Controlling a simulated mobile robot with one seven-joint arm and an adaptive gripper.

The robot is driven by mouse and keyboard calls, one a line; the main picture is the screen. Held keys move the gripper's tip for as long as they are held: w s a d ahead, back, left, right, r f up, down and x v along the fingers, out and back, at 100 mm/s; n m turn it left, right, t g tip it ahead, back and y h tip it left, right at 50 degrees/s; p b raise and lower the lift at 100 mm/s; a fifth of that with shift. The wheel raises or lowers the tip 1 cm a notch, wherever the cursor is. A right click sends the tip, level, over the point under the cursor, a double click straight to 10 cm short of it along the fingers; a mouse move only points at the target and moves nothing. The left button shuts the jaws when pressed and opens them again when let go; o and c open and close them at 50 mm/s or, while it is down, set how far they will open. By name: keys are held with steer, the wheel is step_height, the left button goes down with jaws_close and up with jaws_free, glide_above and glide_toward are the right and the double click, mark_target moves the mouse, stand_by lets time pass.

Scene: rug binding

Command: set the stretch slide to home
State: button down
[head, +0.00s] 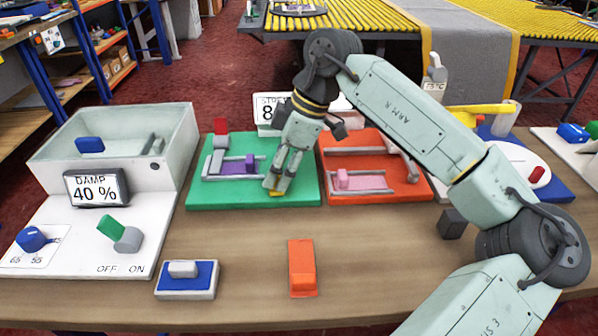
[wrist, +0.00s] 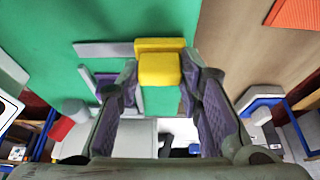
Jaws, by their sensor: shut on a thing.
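The green board (head: 300,196) stands mid-table with grey rails and a purple piece (head: 250,163) on it. A sign behind it (head: 268,108) begins "ST" above an 8; my arm hides the rest. My gripper (head: 279,183) points down at the board's right part. It is shut on a yellow knob (wrist: 160,69), which sits between the fingertips in the wrist view. A yellow plate (wrist: 160,44) shows just beyond the knob. In the head view the fingers hide most of the yellow part (head: 277,193). A home mark cannot be made out.
An orange board (head: 413,190) with a pink knob (head: 342,179) stands close on the right. A red lever (head: 220,126) rises at the green board's back left. A white tub with a "DAMP 40 %" display (head: 96,188) is left. An orange block (head: 301,268) lies in front.

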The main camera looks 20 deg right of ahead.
steer(key=shift+a, duration=0.15)
steer(key=c, duration=1.1)
jaws_free()
steer(key=shift+w, duration=0.1)
steer(key=v, duration=1.2)
